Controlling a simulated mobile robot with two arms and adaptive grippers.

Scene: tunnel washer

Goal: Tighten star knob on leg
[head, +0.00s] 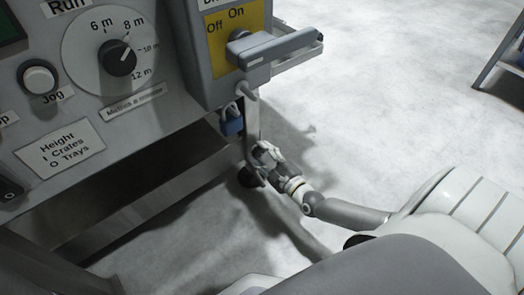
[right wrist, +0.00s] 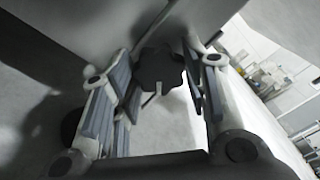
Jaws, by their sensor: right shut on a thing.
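The dark star knob (right wrist: 160,70) shows in the right wrist view, against the grey metal leg, between the finger pads of my right gripper (right wrist: 158,80). The gripper is shut on it; the pads stand on either side of its lobes. In the head view my right gripper (head: 265,157) is at the lower part of the leg (head: 252,125), below the switch box. The knob is hard to make out there, as the gripper covers that spot. My left gripper is not in view.
Open floor (head: 390,120) lies to the right.

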